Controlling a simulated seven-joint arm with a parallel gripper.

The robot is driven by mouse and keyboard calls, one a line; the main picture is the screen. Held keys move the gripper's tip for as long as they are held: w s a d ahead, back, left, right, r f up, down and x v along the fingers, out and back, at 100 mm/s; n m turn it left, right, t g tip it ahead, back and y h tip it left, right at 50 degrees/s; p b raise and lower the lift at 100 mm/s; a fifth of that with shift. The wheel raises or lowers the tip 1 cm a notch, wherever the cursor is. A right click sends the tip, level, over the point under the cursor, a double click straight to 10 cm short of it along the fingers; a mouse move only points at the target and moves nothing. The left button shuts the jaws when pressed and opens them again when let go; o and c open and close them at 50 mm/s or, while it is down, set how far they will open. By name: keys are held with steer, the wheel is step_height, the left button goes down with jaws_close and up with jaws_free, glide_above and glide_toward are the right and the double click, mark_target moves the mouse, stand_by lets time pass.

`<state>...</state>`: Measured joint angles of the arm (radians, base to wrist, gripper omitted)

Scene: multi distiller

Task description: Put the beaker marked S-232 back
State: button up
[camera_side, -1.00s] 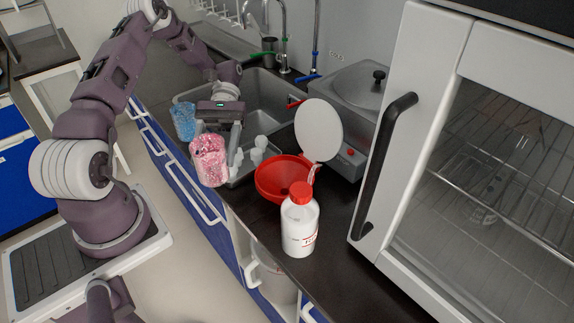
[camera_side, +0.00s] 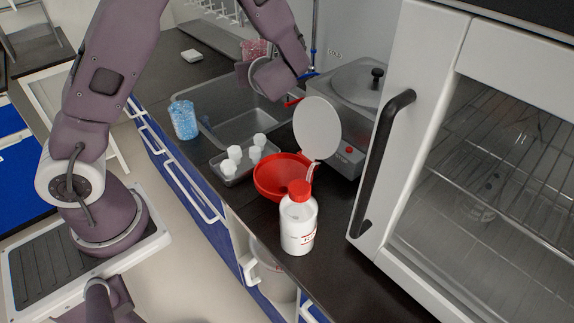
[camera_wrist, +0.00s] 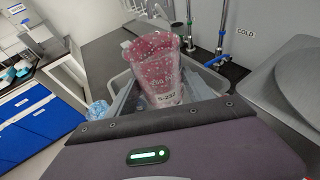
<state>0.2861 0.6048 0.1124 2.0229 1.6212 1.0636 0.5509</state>
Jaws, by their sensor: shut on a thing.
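A clear beaker with pink speckled contents (camera_wrist: 155,65) is held between the fingers of my gripper (camera_wrist: 162,92) in the wrist view. Its white label is small; it seems to end in 232, and I cannot read the first letter surely. In the side view the pink beaker (camera_side: 255,48) is up over the back of the sink, partly hidden by my arm. My gripper there is mostly hidden behind the wrist. A second beaker, with blue contents (camera_side: 184,120), stands on the counter left of the sink.
A sink (camera_side: 250,124) lies under my arm, with taps behind. A tray with several white caps (camera_side: 228,168), a red funnel (camera_side: 266,180) with a round white lid (camera_side: 318,128), and a white bottle (camera_side: 299,226) stand at the front. The back left counter (camera_side: 165,75) is mostly clear.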

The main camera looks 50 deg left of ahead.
steer(key=w+d+r+m+t+h, duration=0.2)
steer(key=w+d+m+t+h, duration=0.15)
steer(key=d+m+h, duration=0.45)
steer(key=w+d+r+m+t+h, duration=0.2)
steer(key=d+m+t+h, duration=0.2)
steer(key=d, duration=0.9)
steer(key=shift+a, duration=3.7)
step_height(320, 180, up, 6)
steer(key=s+n+g+y, duration=0.2)
steer(key=n+y, duration=0.3)
steer(key=y, duration=0.1)
steer(key=s+d+f+n+y, duration=0.1)
steer(key=s+d+f, duration=0.5)
steer(key=s+f, duration=0.6)
steer(key=s+d+f+n+y, duration=0.1)
steer(key=s+d+f, duration=0.5)
steer(key=s+f, duration=0.55)
steer(key=s+d+f+n+g+y, duration=0.1)
steer(key=s+d+n+g+y, duration=0.3)
steer(key=s, duration=0.8)
steer(key=d+n+g, duration=0.2)
steer(key=d+g, duration=0.1)
steer(key=d, duration=0.1)
steer(key=shift+s+f+y, duration=0.15)
steer(key=shift+s+y, duration=0.05)
steer(key=shift+y, duration=0.1)
